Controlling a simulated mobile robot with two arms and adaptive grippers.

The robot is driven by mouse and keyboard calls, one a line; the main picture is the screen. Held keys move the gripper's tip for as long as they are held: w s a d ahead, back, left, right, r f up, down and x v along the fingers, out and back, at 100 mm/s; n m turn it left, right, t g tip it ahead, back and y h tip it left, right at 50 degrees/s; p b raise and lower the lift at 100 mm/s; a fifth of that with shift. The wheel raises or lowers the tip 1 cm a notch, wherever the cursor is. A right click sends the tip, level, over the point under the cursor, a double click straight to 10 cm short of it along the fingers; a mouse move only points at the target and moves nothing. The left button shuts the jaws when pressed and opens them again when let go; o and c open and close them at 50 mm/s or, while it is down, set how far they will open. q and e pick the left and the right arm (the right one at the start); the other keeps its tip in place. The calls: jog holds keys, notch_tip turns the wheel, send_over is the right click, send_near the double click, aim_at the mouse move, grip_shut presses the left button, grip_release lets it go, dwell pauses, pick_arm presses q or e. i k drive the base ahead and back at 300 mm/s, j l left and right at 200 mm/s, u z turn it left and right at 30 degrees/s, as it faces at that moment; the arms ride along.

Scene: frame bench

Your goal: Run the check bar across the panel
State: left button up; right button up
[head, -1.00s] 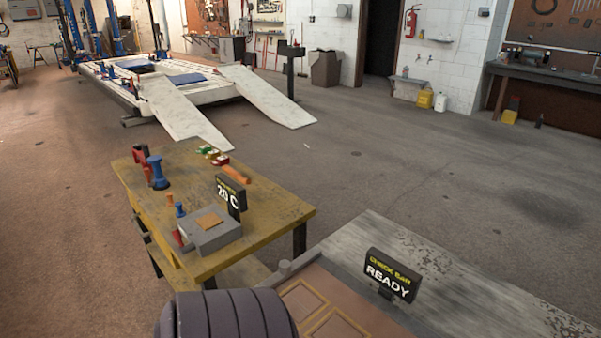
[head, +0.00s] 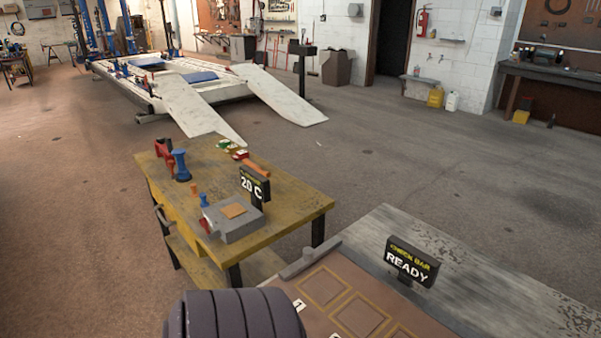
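The brown panel (head: 350,290) with yellow-outlined squares lies on the grey bench at the lower middle. It runs out of the picture at the bottom. A grey bar with a short round knob (head: 309,261) lies along the panel's far left edge; I cannot tell for sure whether it is the check bar. A black sign (head: 411,262) reading "CHECK BAR READY" stands on the bench behind the panel. White number marks show at the panel's near side. Neither of my grippers is in view. A dark ribbed part of my own body covers the bottom, left of the panel.
A yellow worn table (head: 290,212) stands left of the bench, with a grey block device (head: 232,221), a "20 C" sign (head: 254,187), a blue spool-shaped piece (head: 180,166) and small tools. A vehicle lift with white ramps (head: 282,95) stands behind. Open floor lies to the right.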

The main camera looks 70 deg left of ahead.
aim_at(311, 255)
jog(key=k+u, duration=0.1)
jog(key=u, duration=0.35)
jog(key=l+u, duration=0.1)
jog(key=u, duration=0.4)
jog(key=k+u, duration=0.15)
jog(key=u, duration=0.3)
